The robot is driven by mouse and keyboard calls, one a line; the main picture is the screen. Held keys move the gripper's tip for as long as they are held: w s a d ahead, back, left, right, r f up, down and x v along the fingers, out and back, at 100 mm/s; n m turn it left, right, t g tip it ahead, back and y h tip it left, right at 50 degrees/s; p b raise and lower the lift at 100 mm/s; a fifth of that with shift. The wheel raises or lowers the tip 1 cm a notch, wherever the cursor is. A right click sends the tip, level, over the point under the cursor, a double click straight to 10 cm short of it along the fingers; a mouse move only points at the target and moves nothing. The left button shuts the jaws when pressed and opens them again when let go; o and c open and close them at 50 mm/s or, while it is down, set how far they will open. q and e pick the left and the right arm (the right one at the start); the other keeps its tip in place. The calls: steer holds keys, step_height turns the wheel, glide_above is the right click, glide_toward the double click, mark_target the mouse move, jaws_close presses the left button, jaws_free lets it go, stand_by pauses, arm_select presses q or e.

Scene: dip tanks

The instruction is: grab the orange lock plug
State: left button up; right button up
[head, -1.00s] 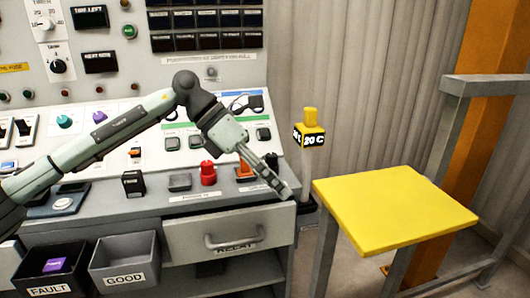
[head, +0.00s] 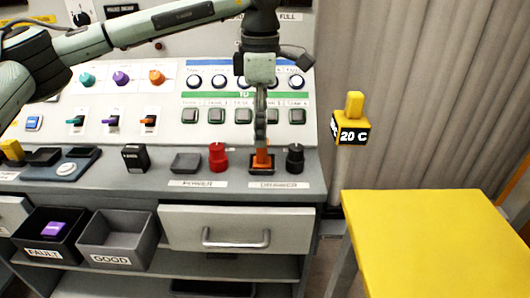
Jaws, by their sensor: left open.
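The orange lock plug (head: 262,160) stands in a dark square base on the console ledge, above the right-hand white label. My left gripper (head: 260,138) points straight down right above it, and its fingers hide the plug's upper part. The gripper is open; I cannot tell whether the fingers touch the plug or are just around it. My right gripper is not in view.
A red knob (head: 218,158) stands close left of the plug and a black knob (head: 295,158) close right. An empty dark socket (head: 186,163) is farther left. Below are a drawer (head: 238,228), a FAULT bin (head: 48,245) and a GOOD bin (head: 118,240). A yellow table (head: 430,240) stands right.

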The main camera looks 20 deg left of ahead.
mark_target(262, 154)
arm_select(q)
step_height(262, 154, down, 5)
steer(key=shift+f+p, duration=0.1)
steer(key=shift+p, duration=0.3)
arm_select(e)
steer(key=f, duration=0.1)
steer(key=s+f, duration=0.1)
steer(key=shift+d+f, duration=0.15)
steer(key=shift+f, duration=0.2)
arm_select(q)
steer(key=shift+c, duration=0.6)
jaws_close()
